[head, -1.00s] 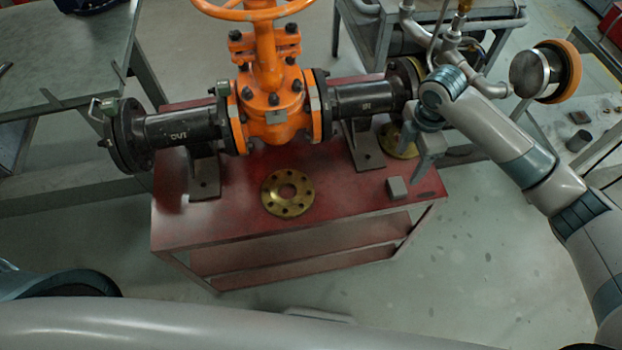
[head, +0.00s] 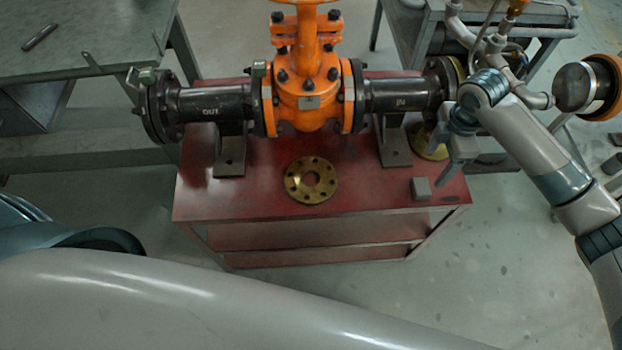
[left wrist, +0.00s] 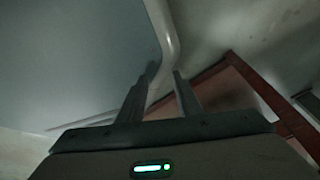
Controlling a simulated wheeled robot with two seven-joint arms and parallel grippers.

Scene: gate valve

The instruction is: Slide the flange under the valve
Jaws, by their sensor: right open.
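The orange gate valve (head: 308,88) sits between two black pipe sections over the red table (head: 250,198). A round brass flange (head: 293,181) with a centre hole and a ring of bolt holes lies flat on the table, in front of the valve. A second brass flange (head: 424,153) lies at the table's right, partly hidden by my right gripper.
The small grey block (head: 421,188) is on the table's right front. Black pipe supports (head: 230,155) stand left and right of the valve. A grey workbench (head: 75,45) is at the left and a pipework stand at the back right. My left arm fills the lower left.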

